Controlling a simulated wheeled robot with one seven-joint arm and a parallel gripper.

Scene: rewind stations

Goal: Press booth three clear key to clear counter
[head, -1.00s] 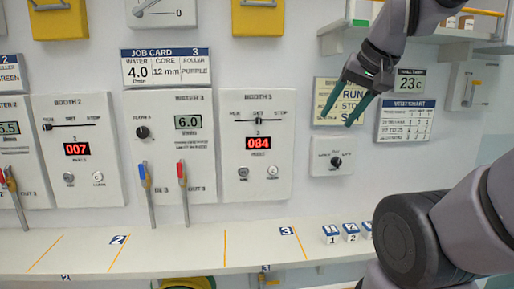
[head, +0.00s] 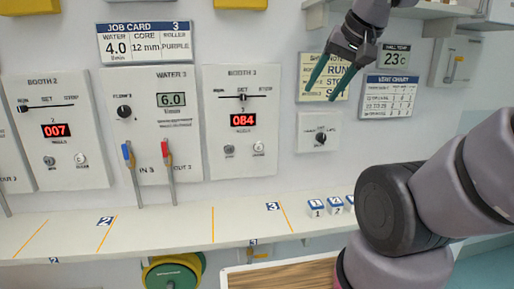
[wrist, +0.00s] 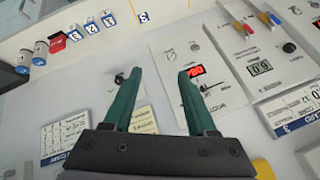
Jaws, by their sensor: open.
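The booth 3 panel (head: 240,165) is on the wall left of my gripper in the head view, with a red counter (head: 243,120) reading 084. Below the counter are two round keys: a grey one (head: 229,150) on the left and a paler clear key (head: 258,148) on the right. My gripper (head: 322,93) is open and empty, up and to the right of the panel, in front of a yellow notice. In the wrist view the panel (wrist: 180,85) appears turned over; the open fingers (wrist: 158,72) flank its edge, and the clear key (wrist: 170,53) shows between them.
The water 3 panel (head: 150,92), with a blue and a red lever, is left of booth 3. A small dial box (head: 318,132) is on the wall below my gripper. A white ledge (head: 180,232) runs below, with several numbered blocks (head: 335,205) at right.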

